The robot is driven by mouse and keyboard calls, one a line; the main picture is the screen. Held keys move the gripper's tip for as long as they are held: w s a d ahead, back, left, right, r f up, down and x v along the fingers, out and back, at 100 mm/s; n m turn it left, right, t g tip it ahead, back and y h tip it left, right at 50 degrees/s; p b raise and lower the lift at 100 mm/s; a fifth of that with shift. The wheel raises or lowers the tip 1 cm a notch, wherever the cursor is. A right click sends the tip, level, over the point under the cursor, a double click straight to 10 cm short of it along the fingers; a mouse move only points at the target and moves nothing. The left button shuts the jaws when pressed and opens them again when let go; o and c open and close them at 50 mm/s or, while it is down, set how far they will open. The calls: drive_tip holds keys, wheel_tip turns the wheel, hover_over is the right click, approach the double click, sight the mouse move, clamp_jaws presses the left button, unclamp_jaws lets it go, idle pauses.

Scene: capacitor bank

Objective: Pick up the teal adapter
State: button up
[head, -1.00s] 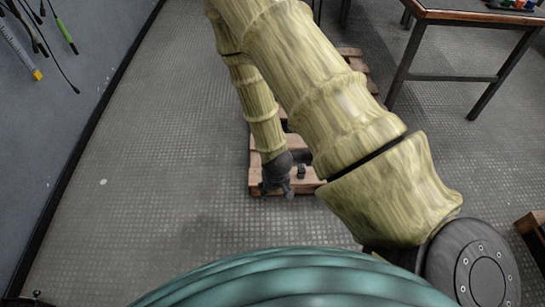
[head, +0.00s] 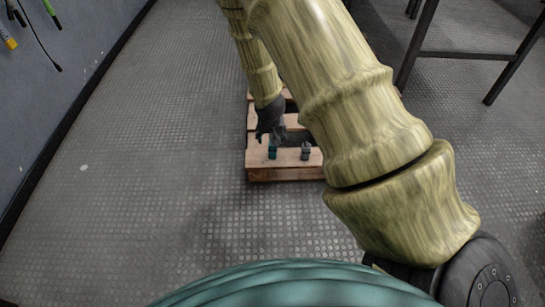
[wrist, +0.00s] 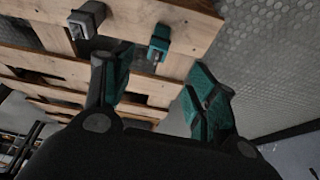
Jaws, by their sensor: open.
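The teal adapter (head: 272,151) is a small block standing on the front board of a wooden pallet (head: 288,174). It also shows in the wrist view (wrist: 160,41), near the board's end. My gripper (head: 269,134) appears just above and behind it in the head view. In the wrist view my open gripper (wrist: 159,68) has teal-padded fingers, with the adapter beyond the fingertips and between them in the picture. Nothing is held. Whether the fingers touch the adapter cannot be told.
A grey adapter (head: 306,151) stands on the same board, right of the teal one; it shows in the wrist view (wrist: 87,20) too. The pallet has gaps between its boards. A table frame (head: 465,55) stands at the right. The floor left of the pallet is clear.

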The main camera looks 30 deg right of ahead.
sight(273, 145)
drive_tip(key=b+x, duration=0.3)
drive_tip(key=x, duration=0.3)
drive_tip(key=shift+w+d+r, duration=0.1)
drive_tip(key=shift+w, duration=0.1)
drive_tip(key=b+x, duration=0.2)
drive_tip(key=x, duration=0.1)
drive_tip(key=shift+s+d+b, duration=0.1)
drive_tip(key=shift+s+b, duration=0.1)
drive_tip(key=shift+b, duration=0.2)
drive_tip(key=shift+b+x, duration=0.7)
drive_tip(key=shift+x, duration=0.4)
drive_tip(key=shift+w+r, duration=0.1)
drive_tip(key=c, duration=1.2)
